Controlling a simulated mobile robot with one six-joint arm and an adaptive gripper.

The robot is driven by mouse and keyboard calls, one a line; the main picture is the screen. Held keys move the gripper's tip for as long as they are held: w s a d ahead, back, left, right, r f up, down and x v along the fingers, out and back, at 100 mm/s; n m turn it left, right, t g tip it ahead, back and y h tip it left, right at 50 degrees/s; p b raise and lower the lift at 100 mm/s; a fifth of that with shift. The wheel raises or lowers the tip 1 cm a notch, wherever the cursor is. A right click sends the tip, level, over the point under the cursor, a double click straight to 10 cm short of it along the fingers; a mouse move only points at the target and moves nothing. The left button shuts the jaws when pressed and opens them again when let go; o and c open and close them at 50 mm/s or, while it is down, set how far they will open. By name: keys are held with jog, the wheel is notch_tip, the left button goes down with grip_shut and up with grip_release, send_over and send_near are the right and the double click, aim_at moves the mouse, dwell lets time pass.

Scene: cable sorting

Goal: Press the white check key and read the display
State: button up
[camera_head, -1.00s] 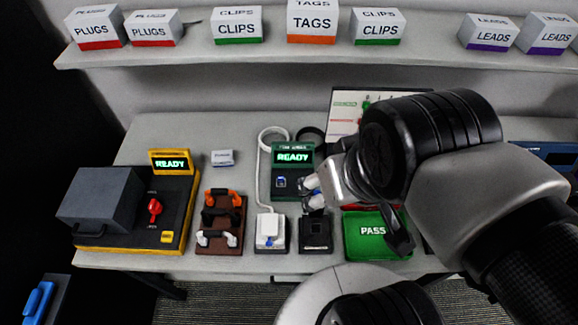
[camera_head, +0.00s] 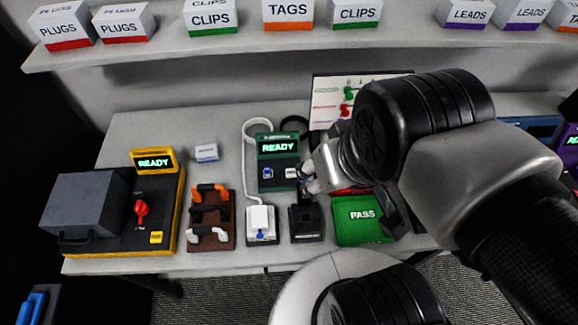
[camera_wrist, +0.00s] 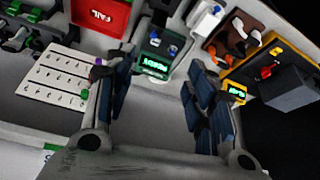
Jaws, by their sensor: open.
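The dark green check unit (camera_head: 265,184) stands on the bench, and its lit display (camera_head: 278,147) reads READY. A blue key (camera_head: 267,173) and the white check key (camera_head: 291,173) are on its face below the display. My gripper (camera_head: 309,181) is just right of the white key, partly hidden by my wrist; I cannot tell its height above the bench. In the wrist view my gripper (camera_wrist: 160,88) has its two dark fingers wide apart with nothing between them. The check unit (camera_wrist: 143,52) shows beyond the fingers there, its display (camera_wrist: 154,66) lit.
A yellow-edged machine (camera_head: 180,205) with its own READY display is at left. A brown clip rack (camera_head: 227,220), a white corded block (camera_head: 260,218), a black block (camera_head: 307,222) and a green PASS tray (camera_head: 345,236) line the front. Labelled boxes stand on the shelf (camera_head: 170,48) above.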

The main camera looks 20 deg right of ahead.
grip_shut()
dwell(0.4)
dwell(1.2)
